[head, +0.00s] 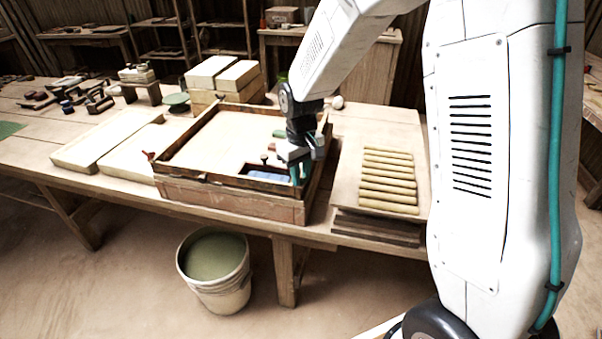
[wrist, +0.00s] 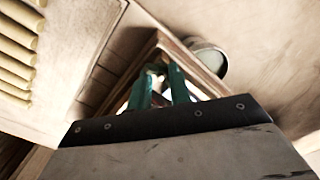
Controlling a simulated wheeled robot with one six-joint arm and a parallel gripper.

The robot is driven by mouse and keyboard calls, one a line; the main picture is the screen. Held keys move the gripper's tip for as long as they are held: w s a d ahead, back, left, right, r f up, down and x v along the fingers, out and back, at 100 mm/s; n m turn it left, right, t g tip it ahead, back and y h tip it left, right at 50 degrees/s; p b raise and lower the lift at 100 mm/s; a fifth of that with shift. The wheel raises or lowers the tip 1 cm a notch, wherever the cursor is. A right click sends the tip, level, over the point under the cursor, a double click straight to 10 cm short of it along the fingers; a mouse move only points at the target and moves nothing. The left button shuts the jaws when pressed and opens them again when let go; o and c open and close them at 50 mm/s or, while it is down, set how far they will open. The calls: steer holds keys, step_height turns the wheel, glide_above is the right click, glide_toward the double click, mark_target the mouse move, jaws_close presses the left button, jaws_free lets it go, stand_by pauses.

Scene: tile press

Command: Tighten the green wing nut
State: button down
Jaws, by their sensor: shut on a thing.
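My gripper (head: 299,174) points down at the near right corner of the wooden press frame (head: 230,190). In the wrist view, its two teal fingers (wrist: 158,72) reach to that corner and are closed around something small. The green wing nut is mostly hidden between the fingertips; its shape and how far it is turned cannot be made out. Its colour is close to that of the fingers. A red wing nut (head: 149,155) sits at the frame's left corner, apart from my gripper.
A board with several tan rods (head: 388,180) lies right of the frame. Pale slabs (head: 105,140) lie to the left, and stacked blocks (head: 222,78) stand behind. A bucket (head: 215,270) of greenish material stands on the floor below the table edge; it also shows in the wrist view (wrist: 207,60).

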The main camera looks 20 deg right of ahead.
mark_target(301, 179)
steer(key=c, duration=1.4)
jaws_free()
steer(key=shift+o, duration=0.2)
step_height(301, 179, up, 8)
steer(key=shift+f, duration=0.1)
steer(key=s+d+r+m, duration=0.1)
steer(key=s+r, duration=0.2)
steer(key=s, duration=0.7)
steer(key=s+d+r+m, duration=0.1)
steer(key=s+r, duration=0.3)
steer(key=s, duration=0.6)
steer(key=s+d+r+m+t, duration=0.1)
steer(key=s+r, duration=0.2)
steer(key=s, duration=0.6)
steer(key=shift+s+r, duration=0.25)
steer(key=shift+s, duration=0.15)
